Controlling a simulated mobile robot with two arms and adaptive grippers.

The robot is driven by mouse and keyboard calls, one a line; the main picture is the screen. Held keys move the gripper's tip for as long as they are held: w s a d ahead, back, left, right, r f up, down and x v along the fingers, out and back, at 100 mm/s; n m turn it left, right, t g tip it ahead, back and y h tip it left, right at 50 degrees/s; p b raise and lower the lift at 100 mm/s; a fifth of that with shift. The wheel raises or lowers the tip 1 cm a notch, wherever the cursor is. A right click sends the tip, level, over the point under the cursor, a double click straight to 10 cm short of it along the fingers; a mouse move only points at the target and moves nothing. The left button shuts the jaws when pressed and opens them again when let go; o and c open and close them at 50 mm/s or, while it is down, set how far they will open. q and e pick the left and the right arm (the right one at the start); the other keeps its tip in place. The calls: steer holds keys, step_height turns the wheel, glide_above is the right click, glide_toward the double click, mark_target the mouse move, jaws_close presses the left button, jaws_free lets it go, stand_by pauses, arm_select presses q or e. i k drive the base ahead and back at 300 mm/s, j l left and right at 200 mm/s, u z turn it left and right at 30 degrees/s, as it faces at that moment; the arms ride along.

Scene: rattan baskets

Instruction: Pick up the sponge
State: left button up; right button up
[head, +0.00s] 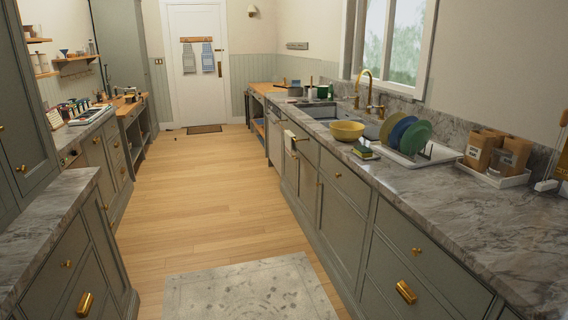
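In the head view, a small sponge (363,153), yellow-green with a dark layer, lies on the grey marble counter (445,186) on the right. It is just in front of the dish rack and to the right of a yellow bowl (347,130). It is small in the picture and seems to rest on or beside something dark. Neither of my grippers is in view.
A white dish rack (418,160) with coloured plates (412,136) stands behind the sponge. Brown packages (480,150) sit on a white tray farther right. A sink with a brass tap (368,82) lies beyond the bowl. The wooden floor (215,198) is clear, with a grey rug (250,290) nearby.

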mark_target(363, 151)
steer(key=i+z, duration=0.1)
steer(key=i, duration=0.75)
steer(key=i+j, duration=0.2)
steer(key=i, duration=0.65)
steer(key=i+z, duration=0.35)
steer(key=i, duration=0.25)
steer(key=i+z, duration=0.3)
steer(key=i, duration=0.25)
steer(key=i+j+z, duration=0.35)
steer(key=i, duration=0.2)
steer(key=i+l, duration=0.05)
steer(key=l, duration=0.05)
